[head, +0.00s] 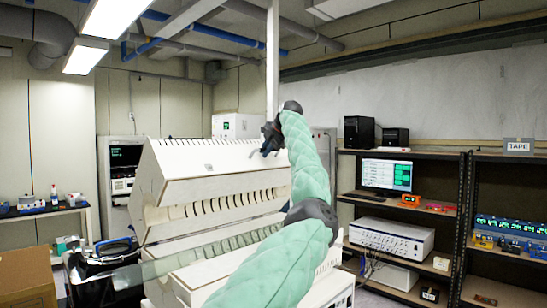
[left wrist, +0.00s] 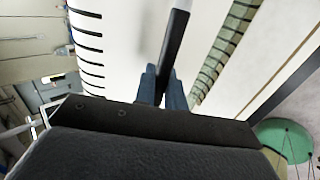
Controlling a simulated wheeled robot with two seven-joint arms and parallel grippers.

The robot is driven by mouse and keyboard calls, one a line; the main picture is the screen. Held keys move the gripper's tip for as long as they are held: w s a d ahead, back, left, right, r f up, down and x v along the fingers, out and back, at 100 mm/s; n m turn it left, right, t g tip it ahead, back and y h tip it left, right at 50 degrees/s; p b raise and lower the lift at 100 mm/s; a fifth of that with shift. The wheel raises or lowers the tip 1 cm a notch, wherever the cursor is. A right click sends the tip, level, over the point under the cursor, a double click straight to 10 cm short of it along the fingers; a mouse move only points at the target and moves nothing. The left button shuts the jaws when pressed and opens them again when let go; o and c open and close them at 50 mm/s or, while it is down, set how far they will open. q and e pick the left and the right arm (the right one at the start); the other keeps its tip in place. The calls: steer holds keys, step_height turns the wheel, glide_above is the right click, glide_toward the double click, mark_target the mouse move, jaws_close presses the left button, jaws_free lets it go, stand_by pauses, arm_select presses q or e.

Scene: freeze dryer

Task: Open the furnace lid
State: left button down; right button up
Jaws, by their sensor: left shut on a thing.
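The furnace is a long white, many-sided body. Its lid (head: 205,168) is the upper half, raised and tilted, with a row of dark slots along its lower edge. A gap lies between the lid and the lower half (head: 205,282). My left gripper (head: 267,147) is at the right end of the lid's upper part, shut on the lid handle. In the left wrist view, the fingers (left wrist: 163,92) close around the dark bar-shaped handle (left wrist: 177,40) in front of the white lid surface (left wrist: 135,35). My left arm hides part of the furnace's right side. My right gripper is out of view.
Shelves (head: 465,200) with a monitor (head: 386,174) and a white instrument (head: 391,238) stand at the right. A cardboard box (head: 27,275) is at the lower left. A bench (head: 40,212) stands along the left wall. A vertical pole (head: 272,60) rises behind the lid.

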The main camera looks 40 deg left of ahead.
arm_select(q)
steer(key=shift+a+r, duration=0.3)
steer(key=shift+a, duration=0.25)
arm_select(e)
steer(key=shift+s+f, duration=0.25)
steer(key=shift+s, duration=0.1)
arm_select(q)
steer(key=c, duration=1.6)
jaws_free()
steer(key=shift+w, duration=0.1)
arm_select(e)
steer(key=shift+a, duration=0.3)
